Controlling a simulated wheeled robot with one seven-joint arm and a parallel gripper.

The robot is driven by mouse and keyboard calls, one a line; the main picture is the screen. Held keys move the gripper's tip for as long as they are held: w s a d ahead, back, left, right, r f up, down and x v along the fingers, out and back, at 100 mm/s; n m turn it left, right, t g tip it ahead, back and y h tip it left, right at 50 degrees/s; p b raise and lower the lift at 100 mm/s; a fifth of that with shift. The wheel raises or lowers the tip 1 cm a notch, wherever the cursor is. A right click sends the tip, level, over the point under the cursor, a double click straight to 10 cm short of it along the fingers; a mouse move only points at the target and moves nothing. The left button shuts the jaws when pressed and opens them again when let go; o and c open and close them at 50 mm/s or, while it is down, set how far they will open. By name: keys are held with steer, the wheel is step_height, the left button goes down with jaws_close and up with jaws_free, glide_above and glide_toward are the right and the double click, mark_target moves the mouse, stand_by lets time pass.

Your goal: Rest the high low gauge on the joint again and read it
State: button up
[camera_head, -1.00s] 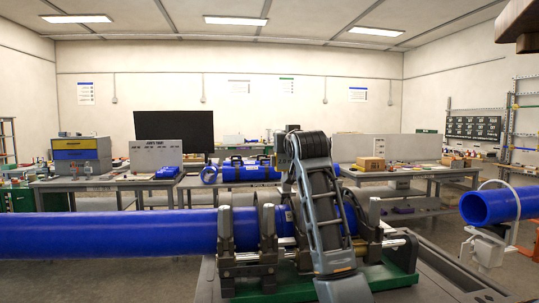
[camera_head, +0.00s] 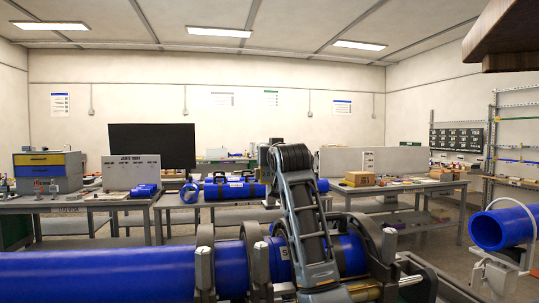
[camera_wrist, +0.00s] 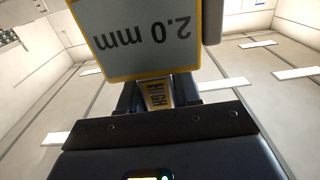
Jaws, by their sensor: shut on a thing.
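In the wrist view my gripper (camera_wrist: 160,96) is shut on the high low gauge (camera_wrist: 150,45). The gauge has a pale face with a yellow border, reading "2.0 mm" upside down, and a yellow "HIGH" label lies between the fingers. The gauge's measuring end is out of view. In the head view the blue pipe (camera_head: 100,275) lies in the dark clamps (camera_head: 205,262) of the fusion cart. My arm stands in front and hides part of the clamped section, so I cannot see the joint clearly or whether the gauge touches it.
Another blue pipe (camera_head: 503,228) sits in a white support at right. Benches (camera_head: 90,205) with a blue-and-yellow drawer box (camera_head: 48,170) and a carton (camera_head: 358,178) stand behind. A brown overhanging part (camera_head: 515,38) fills the top right corner. Floor shows between cart and benches.

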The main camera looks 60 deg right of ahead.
mark_target(269, 183)
steer(key=shift+a+r, duration=0.1)
steer(key=shift+f+b, duration=2.15)
steer(key=shift+f, duration=2.35)
steer(key=shift+f+b, duration=0.35)
steer(key=shift+f, duration=0.75)
jaws_close()
steer(key=shift+r+p, duration=3)
steer(key=shift+r, duration=0.95)
steer(key=shift+s, duration=0.1)
